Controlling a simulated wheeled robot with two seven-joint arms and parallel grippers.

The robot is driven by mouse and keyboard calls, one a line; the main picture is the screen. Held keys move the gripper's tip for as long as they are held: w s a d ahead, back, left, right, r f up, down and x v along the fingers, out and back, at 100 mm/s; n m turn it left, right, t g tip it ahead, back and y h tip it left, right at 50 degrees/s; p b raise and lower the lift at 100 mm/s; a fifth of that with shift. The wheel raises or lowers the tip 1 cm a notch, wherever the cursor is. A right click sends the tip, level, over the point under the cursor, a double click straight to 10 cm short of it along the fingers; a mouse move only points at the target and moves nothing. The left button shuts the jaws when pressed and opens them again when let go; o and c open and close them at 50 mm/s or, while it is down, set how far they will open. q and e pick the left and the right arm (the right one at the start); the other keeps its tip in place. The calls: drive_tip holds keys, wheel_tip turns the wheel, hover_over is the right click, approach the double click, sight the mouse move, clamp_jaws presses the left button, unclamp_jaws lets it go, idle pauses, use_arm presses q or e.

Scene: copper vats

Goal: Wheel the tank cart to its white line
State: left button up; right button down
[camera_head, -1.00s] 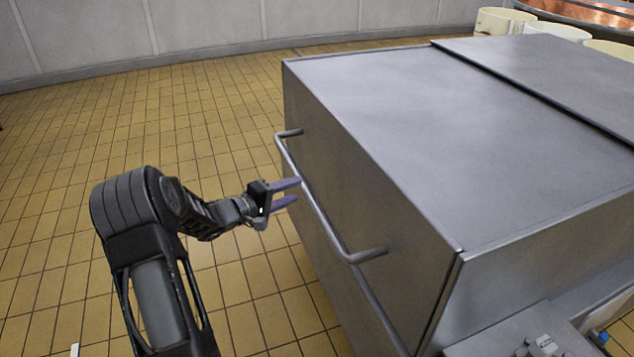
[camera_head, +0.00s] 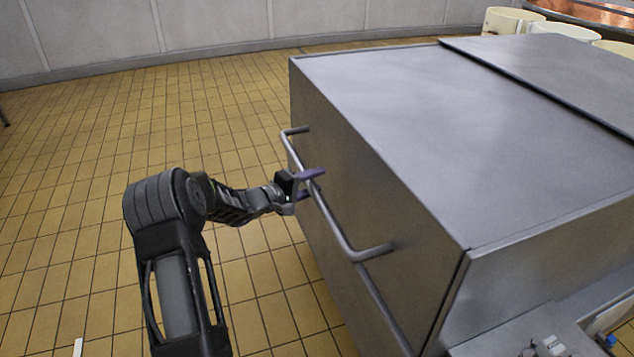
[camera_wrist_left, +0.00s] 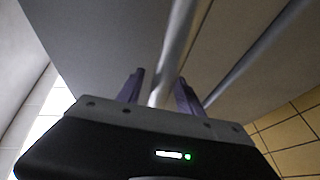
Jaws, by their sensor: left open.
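The tank cart (camera_head: 420,130) is a large grey metal box on the right of the head view. A tubular handle (camera_head: 335,226) runs along its left side. My left gripper (camera_head: 310,184) is open at the handle, near the middle of the bar. In the left wrist view the bar (camera_wrist_left: 175,55) passes between the two purple fingers (camera_wrist_left: 158,90). The fingers stand apart on either side of it. A white mark (camera_head: 78,347) shows at the bottom left of the floor; I cannot tell whether it is the cart's white line. My right gripper is out of view.
Yellow tiled floor (camera_head: 100,150) lies clear to the left of the cart. A pale wall (camera_head: 220,30) closes the back. Cream tubs (camera_head: 510,20) and a copper vat (camera_head: 590,12) stand behind the cart at the upper right.

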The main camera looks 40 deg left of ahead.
use_arm(q)
drive_tip(key=shift+w+d+f, duration=0.1)
drive_tip(key=shift+w, duration=0.45)
clamp_jaws()
idle(1.1)
